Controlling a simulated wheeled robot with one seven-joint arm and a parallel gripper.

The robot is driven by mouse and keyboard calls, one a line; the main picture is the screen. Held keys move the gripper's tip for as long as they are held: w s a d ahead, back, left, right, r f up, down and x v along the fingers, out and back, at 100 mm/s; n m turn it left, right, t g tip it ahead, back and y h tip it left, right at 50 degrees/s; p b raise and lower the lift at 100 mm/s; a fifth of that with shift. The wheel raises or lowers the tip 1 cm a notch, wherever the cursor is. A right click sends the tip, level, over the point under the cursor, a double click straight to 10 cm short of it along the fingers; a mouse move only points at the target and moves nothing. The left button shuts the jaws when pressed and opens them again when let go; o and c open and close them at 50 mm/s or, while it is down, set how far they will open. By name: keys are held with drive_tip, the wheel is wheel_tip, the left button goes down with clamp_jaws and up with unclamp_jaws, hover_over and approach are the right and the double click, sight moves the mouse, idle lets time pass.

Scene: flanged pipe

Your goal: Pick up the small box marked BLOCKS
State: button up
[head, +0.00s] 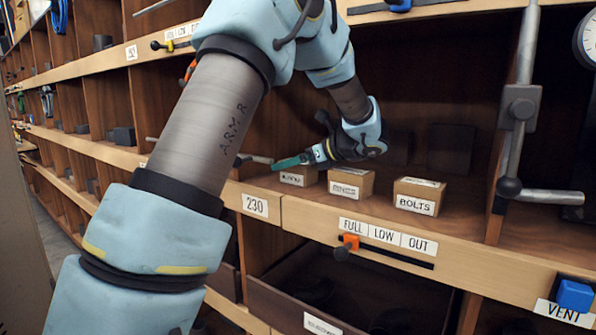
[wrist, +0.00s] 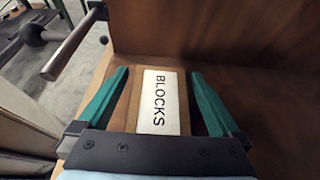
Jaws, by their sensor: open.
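The small box marked BLOCKS (wrist: 158,105) has a white label with black letters and lies between my fingers in the wrist view. In the head view the leftmost small box (head: 298,178) stands on the shelf just under my gripper (head: 278,164). My gripper is open, and its two green fingers (wrist: 158,74) lie on either side of the box in the wrist view. A gap shows between the box and each finger. Whether the fingertips reach down beside the box or sit above it is hard to tell.
A second small box (head: 350,184) and a box marked BOLTS (head: 418,196) stand to the right on the same shelf. A metal handle rod (wrist: 68,50) sticks out at the upper left of the wrist view. Compartment walls enclose the shelf.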

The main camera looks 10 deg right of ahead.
drive_tip(key=shift+c, duration=0.2)
clamp_jaws()
idle(0.6)
